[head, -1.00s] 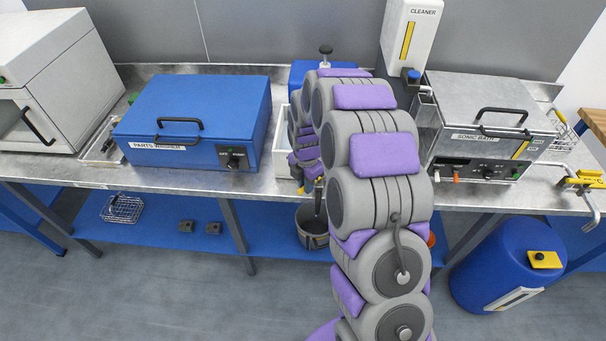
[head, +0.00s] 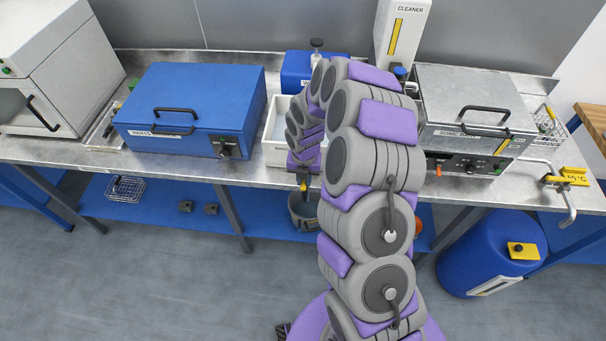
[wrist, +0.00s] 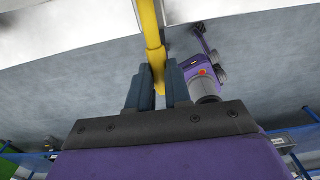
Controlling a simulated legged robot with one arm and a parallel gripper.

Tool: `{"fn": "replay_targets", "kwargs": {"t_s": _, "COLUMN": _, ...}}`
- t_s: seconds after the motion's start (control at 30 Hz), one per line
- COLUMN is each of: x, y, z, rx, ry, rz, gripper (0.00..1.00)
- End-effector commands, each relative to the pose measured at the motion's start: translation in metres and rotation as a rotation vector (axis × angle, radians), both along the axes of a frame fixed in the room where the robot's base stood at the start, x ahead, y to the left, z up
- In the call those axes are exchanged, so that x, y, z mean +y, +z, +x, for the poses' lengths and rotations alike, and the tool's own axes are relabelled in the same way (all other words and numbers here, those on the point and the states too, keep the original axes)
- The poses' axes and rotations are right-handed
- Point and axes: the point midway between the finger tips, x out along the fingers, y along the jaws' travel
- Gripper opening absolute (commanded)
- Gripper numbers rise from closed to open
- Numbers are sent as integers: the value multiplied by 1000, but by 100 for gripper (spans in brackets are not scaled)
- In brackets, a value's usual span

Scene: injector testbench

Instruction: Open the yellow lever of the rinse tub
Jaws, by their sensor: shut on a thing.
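The rinse tub (head: 276,128) is a white open tub on the metal bench, left of centre in the head view and partly hidden by my arm. A small part of the yellow lever (head: 322,174) shows at its front, beside my gripper (head: 304,184). In the wrist view the yellow lever (wrist: 150,30) comes down from the top and passes between the dark fingers of my gripper (wrist: 160,78). The fingers are shut on it, with its lower end showing between them.
The blue parts washer (head: 190,110) stands left of the tub, and the sonic bath (head: 470,110) stands to the right. A metal pot (head: 300,222) sits on the blue shelf below. A blue drum (head: 485,255) stands at the right.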

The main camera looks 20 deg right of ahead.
Motion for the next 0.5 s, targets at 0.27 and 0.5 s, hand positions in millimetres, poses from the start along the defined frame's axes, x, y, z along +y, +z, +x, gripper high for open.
{"fn": "replay_targets", "kwargs": {"t_s": 0.27, "x": -2, "y": 2, "z": 2, "rx": -9, "ry": 31, "rz": 0, "gripper": 0}}
{"fn": "replay_targets", "kwargs": {"t_s": 0.5, "x": -2, "y": 1, "z": 2, "rx": -8, "ry": 32, "rz": -1, "gripper": 0}}
